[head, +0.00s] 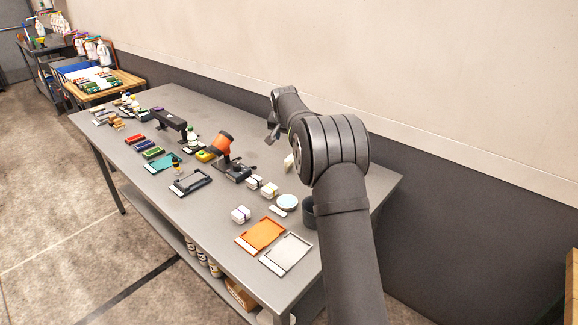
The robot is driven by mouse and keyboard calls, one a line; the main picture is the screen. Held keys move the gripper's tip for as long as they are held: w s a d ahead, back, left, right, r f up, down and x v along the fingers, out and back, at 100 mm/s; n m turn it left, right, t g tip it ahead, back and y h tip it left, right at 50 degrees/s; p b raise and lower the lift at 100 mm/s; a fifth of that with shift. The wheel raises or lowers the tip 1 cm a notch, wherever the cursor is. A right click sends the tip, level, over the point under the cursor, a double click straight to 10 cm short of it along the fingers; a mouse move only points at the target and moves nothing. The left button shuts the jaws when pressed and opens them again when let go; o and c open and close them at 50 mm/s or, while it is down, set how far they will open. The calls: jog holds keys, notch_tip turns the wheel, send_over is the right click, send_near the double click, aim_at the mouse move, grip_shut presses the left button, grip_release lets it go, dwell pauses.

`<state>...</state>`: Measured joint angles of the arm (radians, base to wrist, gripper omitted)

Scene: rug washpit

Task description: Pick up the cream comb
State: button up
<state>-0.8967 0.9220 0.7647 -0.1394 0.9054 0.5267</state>
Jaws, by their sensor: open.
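My gripper (271,134) is at the end of my arm, above the back half of the grey table (225,115). Its dark jaws are small and partly hidden by my arm, and they hold nothing that I can see. A small cream piece (289,163) shows on the table just right of and below the gripper, beside my arm. It may be the cream comb, but it is too small and partly covered to be sure. Small beige items (117,124) lie at the far left end of the table; I cannot tell whether one is a comb.
An orange tray (262,234) and a white tray (287,253) lie at the near end. White-wrapped blocks (240,214) and a pale round dish (288,202) are close by. The table's back strip looks clear, with a wall behind.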

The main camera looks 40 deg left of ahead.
send_near(289, 158)
jog(key=a+x, duration=0.1)
jog(key=x, duration=0.2)
jog(key=shift+d+x, duration=0.2)
jog(key=shift+x, duration=1)
jog(key=shift+d+x, duration=0.15)
jog(key=shift+x, duration=1.05)
jog(key=shift+w+f, duration=0.1)
jog(key=shift+w, duration=0.05)
grip_shut()
